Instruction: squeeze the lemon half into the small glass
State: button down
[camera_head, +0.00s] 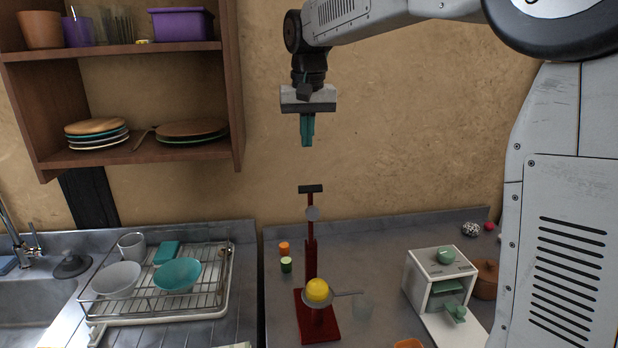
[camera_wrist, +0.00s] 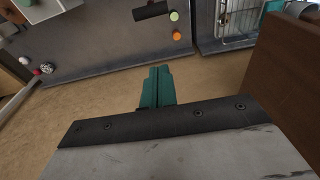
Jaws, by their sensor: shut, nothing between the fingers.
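A yellow lemon half (camera_head: 317,289) sits in the round cup of a red press (camera_head: 311,258) on the counter. The press has a dark crossbar handle (camera_head: 311,188) at its top and a grey disc above the lemon half, apart from it.
A white box-shaped unit (camera_head: 438,282) with green parts stands right of the glass, beside a brown pot (camera_head: 485,279). Orange and green small cylinders (camera_head: 286,265) stand left of the press. A dish rack (camera_head: 165,285) with bowls is further left. A wooden shelf (camera_head: 142,108) hangs at upper left.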

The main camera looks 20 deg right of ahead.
notch_tip(320, 180, down, 10)
jog(key=w, duration=0.1)
jog(key=s, duration=0.1)
jog(key=s+r, duration=0.1)
jog(key=s, duration=0.1)
jog(key=shift+s+a, duration=0.2)
jog(key=shift+s, duration=0.1)
jog(key=shift+a, duration=0.1)
dwell(0.4)
